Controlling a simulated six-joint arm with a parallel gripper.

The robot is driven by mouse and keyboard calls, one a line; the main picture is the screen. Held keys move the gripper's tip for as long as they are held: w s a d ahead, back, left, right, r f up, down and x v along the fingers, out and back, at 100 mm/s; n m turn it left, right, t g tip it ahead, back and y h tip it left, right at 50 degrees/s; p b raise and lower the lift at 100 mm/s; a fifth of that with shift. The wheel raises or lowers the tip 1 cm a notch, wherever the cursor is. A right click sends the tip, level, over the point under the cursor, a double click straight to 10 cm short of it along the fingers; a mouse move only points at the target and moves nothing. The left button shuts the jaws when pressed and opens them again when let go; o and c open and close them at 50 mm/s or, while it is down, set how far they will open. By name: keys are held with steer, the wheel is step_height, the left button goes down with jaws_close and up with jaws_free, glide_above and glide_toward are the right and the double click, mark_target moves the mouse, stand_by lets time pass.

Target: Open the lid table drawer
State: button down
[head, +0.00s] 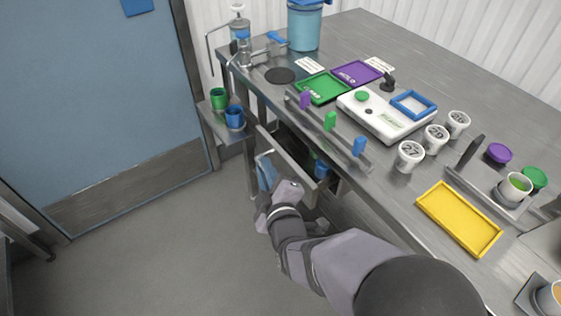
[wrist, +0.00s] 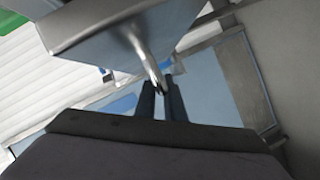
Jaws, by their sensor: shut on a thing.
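The drawer (head: 290,167) under the steel table stands pulled out, with its front panel tilted across the view and part of its dark inside showing. A blue item (head: 321,169) shows inside at its right end. My gripper (head: 265,172) is at the outer face of the drawer front, at its left part. In the wrist view the dark fingers (wrist: 161,100) are closed together on the curved metal handle (wrist: 146,55), which hangs from the drawer front (wrist: 100,22). The handle's far end is hidden between the fingers.
A side shelf with a green cup (head: 218,98) and a blue cup (head: 235,117) stands left of the drawer. On the table are a scale (head: 385,115), a yellow tray (head: 447,222) and several white cups. The floor (head: 170,240) left of my arm is clear.

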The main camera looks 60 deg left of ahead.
steer(key=s+p, duration=0.1)
steer(key=s, duration=0.8)
steer(key=shift+s, duration=0.4)
steer(key=shift+r, duration=0.1)
steer(key=c, duration=1.8)
jaws_free()
steer(key=shift+c, duration=0.2)
steer(key=v, duration=0.7)
steer(key=shift+d, duration=0.15)
